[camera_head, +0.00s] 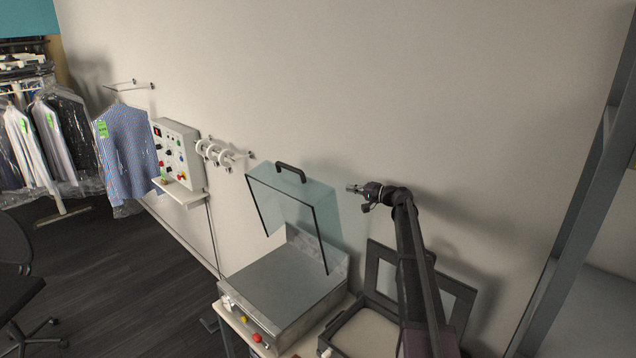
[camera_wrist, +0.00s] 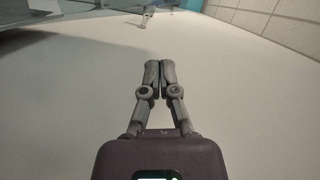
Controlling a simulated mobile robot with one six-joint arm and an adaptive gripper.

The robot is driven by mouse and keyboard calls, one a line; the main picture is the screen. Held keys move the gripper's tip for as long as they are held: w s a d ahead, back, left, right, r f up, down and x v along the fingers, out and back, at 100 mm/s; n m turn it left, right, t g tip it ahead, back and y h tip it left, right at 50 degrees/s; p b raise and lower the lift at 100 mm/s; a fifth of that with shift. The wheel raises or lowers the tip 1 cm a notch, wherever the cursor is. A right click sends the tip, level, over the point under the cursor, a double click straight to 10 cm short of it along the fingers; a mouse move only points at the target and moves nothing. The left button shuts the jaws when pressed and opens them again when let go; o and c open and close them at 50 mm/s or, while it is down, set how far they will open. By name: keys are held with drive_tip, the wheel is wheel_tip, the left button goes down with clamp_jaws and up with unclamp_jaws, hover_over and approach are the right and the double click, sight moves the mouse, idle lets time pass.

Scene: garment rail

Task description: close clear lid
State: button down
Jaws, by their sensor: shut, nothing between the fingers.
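The clear lid (camera_head: 298,217) is a tinted see-through cover with dark edges and a black handle (camera_head: 290,173) on its top edge. It stands raised, tilted up over the metal machine (camera_head: 283,291), whose flat top is bare. My gripper (camera_head: 352,188) is to the right of the lid at about the height of its handle, apart from it. In the wrist view my gripper (camera_wrist: 159,64) has its fingertips together with nothing between them. A see-through panel, perhaps the lid, shows at the upper left of the wrist view (camera_wrist: 50,35).
A dark-framed box with its own raised frame (camera_head: 452,291) stands right of the machine, under my arm. A control panel (camera_head: 178,155) and white hooks (camera_head: 219,153) are on the wall to the left. A tall grey rack (camera_head: 571,226) stands at the right. Bagged garments hang far left.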

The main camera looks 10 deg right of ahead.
sight(323, 186)
drive_tip(key=shift+w+a, duration=0.1)
drive_tip(key=shift+a, duration=0.05)
drive_tip(key=shift+b+x, duration=0.3)
drive_tip(key=shift+x, duration=4.9)
drive_tip(key=shift+s+a+f, duration=0.2)
drive_tip(key=shift+s+a, duration=0.3)
drive_tip(key=shift+a, duration=0.05)
drive_tip(key=s+a+f+n+h+b, duration=0.1)
drive_tip(key=s+a+f+n+b, duration=0.2)
drive_tip(key=s+a+f+b, duration=0.4)
drive_tip(key=s+a+f+n+h+b, duration=0.1)
drive_tip(key=s+a+f+n+b, duration=0.3)
drive_tip(key=a, duration=0.5)
drive_tip(key=s+a+f+n+b, duration=0.1)
drive_tip(key=a+f+b, duration=0.1)
drive_tip(key=f+b, duration=0.4)
drive_tip(key=s+a+f+n+h+b, duration=0.1)
drive_tip(key=s+a+f+n+b, duration=0.1)
drive_tip(key=f+b, duration=0.5)
drive_tip(key=s+a+f+n+h+b, duration=0.1)
drive_tip(key=a+f+b, duration=0.1)
drive_tip(key=f+b, duration=0.4)
wheel_tip(323, 186, down, 3)
drive_tip(key=shift+s+a+f+n+t, duration=0.2)
drive_tip(key=shift+s+a+n+t, duration=0.1)
drive_tip(key=shift+n, duration=0.1)
